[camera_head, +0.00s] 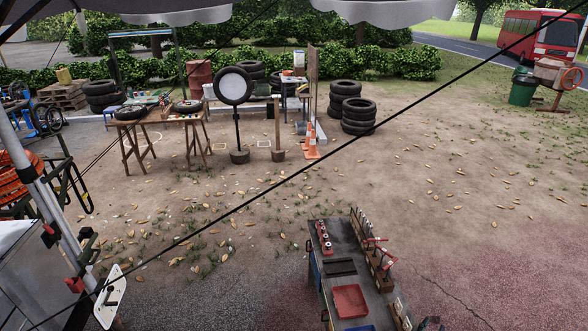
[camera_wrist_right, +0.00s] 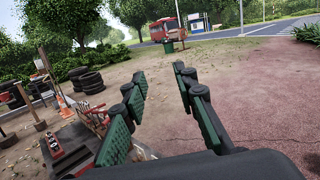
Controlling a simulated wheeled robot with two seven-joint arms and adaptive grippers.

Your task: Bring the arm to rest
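My right gripper (camera_wrist_right: 160,100) fills the middle of the right wrist view. Its two green-padded fingers stand well apart, with nothing between them but background. In the head view only a small dark part of the right gripper (camera_head: 432,323) shows at the bottom edge, beside the right side of the tool cart. My left gripper is not in view. The tool cart (camera_head: 340,267) has a dark top with a red tray (camera_head: 350,301), a small red rack and a row of tools. Part of the cart's load also shows at lower left in the right wrist view.
Wooden work tables (camera_head: 138,121), tyre stacks (camera_head: 358,116) and orange cones (camera_head: 312,144) stand farther back. A pole with a white plate (camera_head: 110,298) is at lower left. A dark slanted line crosses the head view. Open dirt ground (camera_head: 450,190) lies right of centre.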

